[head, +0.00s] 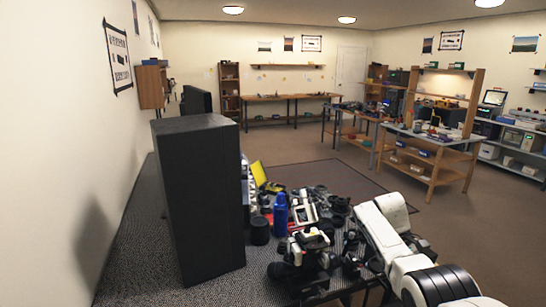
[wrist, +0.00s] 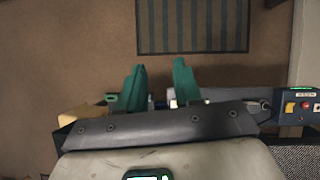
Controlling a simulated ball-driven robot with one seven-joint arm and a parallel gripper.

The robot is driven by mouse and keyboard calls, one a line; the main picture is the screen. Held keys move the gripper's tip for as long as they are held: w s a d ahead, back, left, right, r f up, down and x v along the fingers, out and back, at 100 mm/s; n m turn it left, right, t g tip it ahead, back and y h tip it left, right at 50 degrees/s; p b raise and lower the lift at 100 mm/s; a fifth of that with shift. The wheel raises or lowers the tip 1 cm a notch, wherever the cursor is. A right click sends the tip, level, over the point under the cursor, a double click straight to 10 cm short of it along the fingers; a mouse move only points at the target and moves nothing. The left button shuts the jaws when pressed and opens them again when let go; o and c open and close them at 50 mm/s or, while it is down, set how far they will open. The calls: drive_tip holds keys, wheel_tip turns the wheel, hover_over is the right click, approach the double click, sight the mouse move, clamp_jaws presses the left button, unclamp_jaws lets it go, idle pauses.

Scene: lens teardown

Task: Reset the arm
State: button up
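My gripper (wrist: 160,82) shows in the wrist view as two teal fingers standing apart, with a clear gap between them. No object is held in the gap, and brown floor shows behind it. My white and black arm (head: 392,245) reaches up from the lower right corner of the head view, beside the cluttered bench. I cannot make out the gripper's fingers in the head view.
A tall black box (head: 205,200) stands on the grey bench at the left. A blue bottle (head: 280,215), a dark cylinder (head: 260,231) and a yellow case (head: 259,174) stand among clutter. A wooden workbench (head: 432,160) is further right. Open floor lies between.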

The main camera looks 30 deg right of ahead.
drive_tip(key=w+a+f+n+t+b, duration=0.1)
drive_tip(key=w+a+f+t+b, duration=0.15)
drive_tip(key=a+f, duration=1.35)
drive_tip(key=s+a+f+t, duration=0.2)
drive_tip(key=s+a+f, duration=0.2)
drive_tip(key=s+a, duration=0.55)
drive_tip(key=s+a+r+t+b, duration=0.1)
drive_tip(key=s+a+r, duration=0.1)
drive_tip(key=s+a, duration=0.2)
drive_tip(key=s+a+r+t, duration=0.1)
drive_tip(key=s+a+r, duration=0.2)
drive_tip(key=s, duration=0.6)
drive_tip(key=shift+s+a+m+t+b, duration=0.3)
drive_tip(key=shift+a+t+b, duration=0.05)
drive_tip(key=shift+a, duration=0.85)
